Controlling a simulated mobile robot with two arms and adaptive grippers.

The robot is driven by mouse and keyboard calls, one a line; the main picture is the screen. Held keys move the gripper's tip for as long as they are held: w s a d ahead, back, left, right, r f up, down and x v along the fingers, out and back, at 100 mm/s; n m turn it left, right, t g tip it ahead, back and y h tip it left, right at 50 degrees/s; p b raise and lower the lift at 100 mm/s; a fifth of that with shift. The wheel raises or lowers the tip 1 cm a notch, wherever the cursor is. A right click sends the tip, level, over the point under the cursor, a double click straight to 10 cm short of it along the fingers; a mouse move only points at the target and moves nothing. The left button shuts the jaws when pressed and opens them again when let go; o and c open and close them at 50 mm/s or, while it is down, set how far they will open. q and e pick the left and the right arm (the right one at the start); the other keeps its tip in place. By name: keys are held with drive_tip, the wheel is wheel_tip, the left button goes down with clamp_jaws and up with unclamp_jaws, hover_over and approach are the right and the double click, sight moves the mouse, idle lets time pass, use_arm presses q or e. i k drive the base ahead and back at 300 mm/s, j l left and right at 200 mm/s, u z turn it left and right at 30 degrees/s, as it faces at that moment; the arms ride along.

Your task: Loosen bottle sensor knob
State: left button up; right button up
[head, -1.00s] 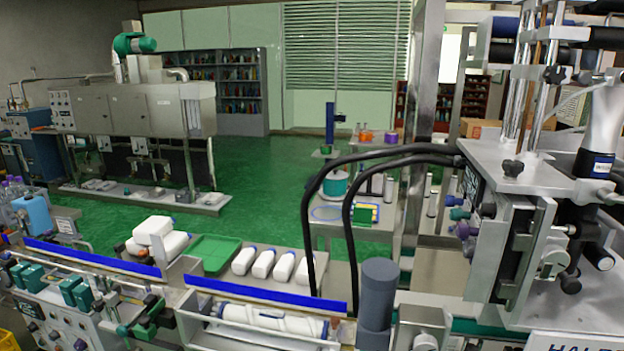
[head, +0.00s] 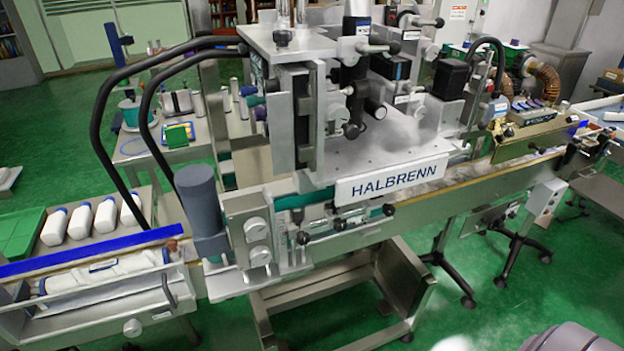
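The sleeve applicator, a grey metal machine with a white HALBRENN plate (head: 391,180), stands in the middle of the head view. Several small dark knobs (head: 303,238) sit in a row along its front, below the plate. Two round grey knobs (head: 258,242) are on a light metal block left of them. More dark knobs and clamps are on the upper mechanism (head: 372,95). I cannot tell which of these is the bottle sensor knob; no sensor label is readable. Neither of my grippers is in view.
A conveyor (head: 470,182) runs right from the machine. A dark grey cylinder (head: 204,205) and two black curved hoses (head: 110,85) stand at its left. White bottles (head: 80,222) lie beside a green tray (head: 20,232). Green floor (head: 450,305) is clear in front, right of the machine's stand.

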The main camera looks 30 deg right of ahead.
sight(341, 225)
drive_tip(key=z, duration=1.05)
